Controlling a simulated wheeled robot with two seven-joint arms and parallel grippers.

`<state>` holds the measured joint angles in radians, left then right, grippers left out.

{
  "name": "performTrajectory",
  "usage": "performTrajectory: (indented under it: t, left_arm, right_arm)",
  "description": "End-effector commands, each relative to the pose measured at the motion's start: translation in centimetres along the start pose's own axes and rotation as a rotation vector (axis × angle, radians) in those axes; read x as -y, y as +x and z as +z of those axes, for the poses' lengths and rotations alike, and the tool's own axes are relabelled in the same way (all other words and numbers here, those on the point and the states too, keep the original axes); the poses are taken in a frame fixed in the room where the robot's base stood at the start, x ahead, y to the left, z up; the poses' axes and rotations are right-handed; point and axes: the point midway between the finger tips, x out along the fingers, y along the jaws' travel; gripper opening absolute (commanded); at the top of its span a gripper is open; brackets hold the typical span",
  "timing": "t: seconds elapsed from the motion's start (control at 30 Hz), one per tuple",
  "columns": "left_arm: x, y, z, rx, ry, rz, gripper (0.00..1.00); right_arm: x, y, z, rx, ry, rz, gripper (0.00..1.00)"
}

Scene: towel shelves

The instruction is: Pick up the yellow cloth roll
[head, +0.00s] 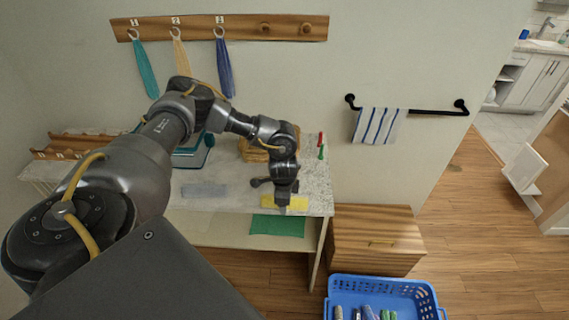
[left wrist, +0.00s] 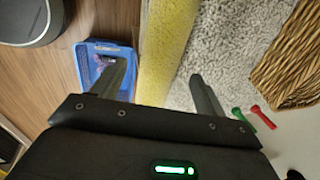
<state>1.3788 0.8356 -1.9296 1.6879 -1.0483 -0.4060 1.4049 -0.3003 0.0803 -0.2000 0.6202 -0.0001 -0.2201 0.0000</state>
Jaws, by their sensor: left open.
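The yellow cloth roll (head: 298,203) lies near the front edge of the speckled table top (head: 235,203), toward its right end. In the left wrist view the yellow cloth roll (left wrist: 168,45) runs lengthwise between my two fingers. My left gripper (head: 282,206) points down at the roll and hides part of it in the head view. In the left wrist view my left gripper (left wrist: 158,72) is open, one finger on each side of the roll. I cannot tell whether the fingers touch it. My right gripper is not in view.
A wicker basket (head: 252,150) stands behind my gripper, with red and green items (head: 321,146) beside it. A grey cloth (head: 205,190) lies to the left. A green cloth (head: 277,225) is on the lower shelf. A blue basket (head: 345,282) and wooden cabinet (head: 365,245) are at right.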

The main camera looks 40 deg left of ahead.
Motion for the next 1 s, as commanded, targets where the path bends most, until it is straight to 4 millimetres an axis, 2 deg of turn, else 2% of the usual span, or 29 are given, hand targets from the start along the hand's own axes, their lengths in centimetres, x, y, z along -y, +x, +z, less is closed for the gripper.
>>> performTrajectory:
  t: [0.2, 0.43, 0.8, 1.0]
  left_arm:
    - [0.0, 2.0, -0.1, 0.0, 0.0, 0.001, 0.73]
    - [0.0, 2.2, -0.1, -0.001, 0.0, 0.001, 0.73]
    - [0.0, 2.2, 0.0, -0.001, -0.001, 0.001, 0.25]
    - [0.0, 2.1, 0.0, -0.001, -0.001, 0.0, 0.24]
  right_arm:
    - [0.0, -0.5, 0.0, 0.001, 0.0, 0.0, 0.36]
    - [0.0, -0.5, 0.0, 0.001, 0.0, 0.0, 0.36]
    - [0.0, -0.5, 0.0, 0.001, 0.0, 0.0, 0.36]
    - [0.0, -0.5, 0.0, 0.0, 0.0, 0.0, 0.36]
